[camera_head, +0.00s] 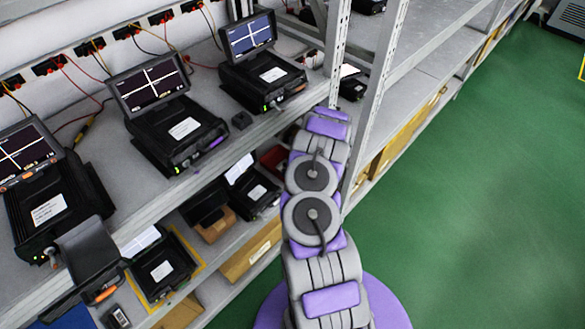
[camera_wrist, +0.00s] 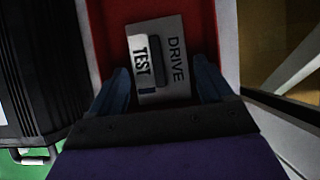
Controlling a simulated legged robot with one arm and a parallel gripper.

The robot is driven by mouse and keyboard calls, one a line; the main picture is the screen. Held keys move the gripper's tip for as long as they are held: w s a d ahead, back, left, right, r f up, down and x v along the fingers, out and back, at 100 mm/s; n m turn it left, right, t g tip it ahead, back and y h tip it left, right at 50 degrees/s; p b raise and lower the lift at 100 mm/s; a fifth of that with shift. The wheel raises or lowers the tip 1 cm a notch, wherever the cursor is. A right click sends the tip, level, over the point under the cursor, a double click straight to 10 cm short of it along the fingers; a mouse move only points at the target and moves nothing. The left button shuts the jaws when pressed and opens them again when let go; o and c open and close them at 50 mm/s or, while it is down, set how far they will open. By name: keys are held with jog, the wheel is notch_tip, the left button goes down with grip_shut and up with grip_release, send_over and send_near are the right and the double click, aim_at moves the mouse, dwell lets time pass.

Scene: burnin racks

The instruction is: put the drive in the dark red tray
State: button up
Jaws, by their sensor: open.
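In the wrist view, the drive (camera_wrist: 176,78) is a pale grey block marked DRIVE, with a raised part marked TEST and a dark recess or shadow beside it. It lies within the dark red tray (camera_wrist: 104,24), whose red surface shows around it. My gripper (camera_wrist: 163,82) is open, with one blue finger on each side of the drive's near end. I cannot tell whether the fingers touch it. In the head view, part of the dark red tray (camera_head: 273,158) shows on the lower shelf beside my arm, which hides the gripper and the drive.
Black cases (camera_head: 253,190) and a yellow-edged unit (camera_head: 160,268) sit on the lower shelf. A rack post (camera_head: 372,95) rises beside my arm.

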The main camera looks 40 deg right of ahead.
jog(key=shift+r, duration=0.1)
jog(key=p+v, duration=0.3)
jog(key=v, duration=0.9)
